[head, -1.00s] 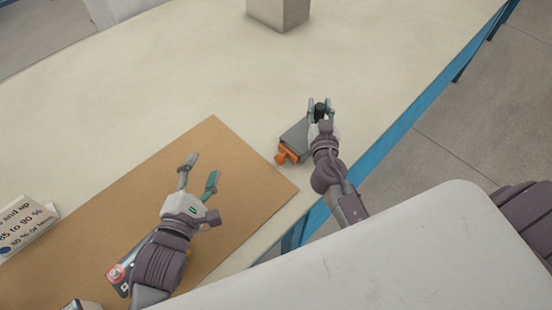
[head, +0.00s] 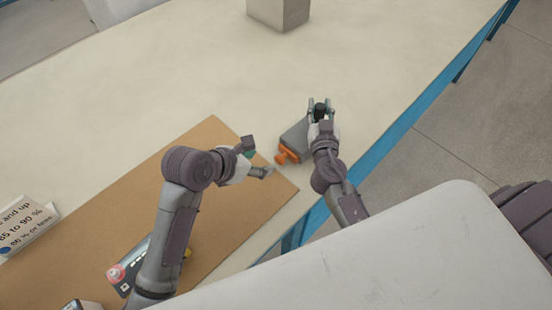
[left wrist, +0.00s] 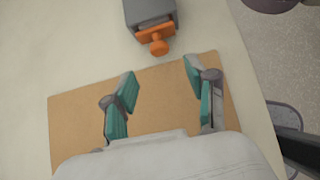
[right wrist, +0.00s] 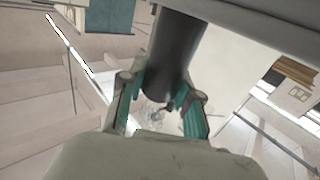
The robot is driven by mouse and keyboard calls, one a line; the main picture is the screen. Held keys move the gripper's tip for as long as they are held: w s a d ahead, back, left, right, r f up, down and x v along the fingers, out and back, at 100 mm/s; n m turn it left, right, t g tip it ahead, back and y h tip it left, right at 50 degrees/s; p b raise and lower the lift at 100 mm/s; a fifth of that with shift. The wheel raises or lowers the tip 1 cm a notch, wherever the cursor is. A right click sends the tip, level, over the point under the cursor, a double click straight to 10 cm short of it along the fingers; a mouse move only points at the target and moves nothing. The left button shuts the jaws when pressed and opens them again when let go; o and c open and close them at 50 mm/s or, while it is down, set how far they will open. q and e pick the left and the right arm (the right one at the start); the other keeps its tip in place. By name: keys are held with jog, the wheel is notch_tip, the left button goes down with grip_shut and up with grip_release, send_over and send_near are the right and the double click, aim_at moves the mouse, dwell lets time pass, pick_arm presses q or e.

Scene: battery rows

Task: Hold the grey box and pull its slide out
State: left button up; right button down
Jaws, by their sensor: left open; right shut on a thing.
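The grey box (head: 298,134) stands on the pale table, with its orange slide (head: 287,155) at the near end. In the left wrist view the box (left wrist: 148,11) is at the top, its orange slide and round knob (left wrist: 158,46) facing my left gripper. My right gripper (head: 320,104) is shut on the dark round handle (right wrist: 174,55) at the box's far end. My left gripper (head: 259,160) is open and empty, left of the knob. In the left wrist view its fingers (left wrist: 160,72) are spread, with the knob beyond their tips, apart from them.
A brown mat (head: 215,140) lies under my left arm. A white printed sign (head: 25,228) stands at the left, and a dark device with a red part (head: 118,274) is partly hidden by my left arm. A grey block (head: 278,12) is at the back. The table's blue edge (head: 400,135) runs along the right.

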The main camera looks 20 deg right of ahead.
aim_at(277, 160)
pick_arm(q)
jog(key=x, duration=0.9)
grip_shut()
jog(key=shift+a, duration=0.1)
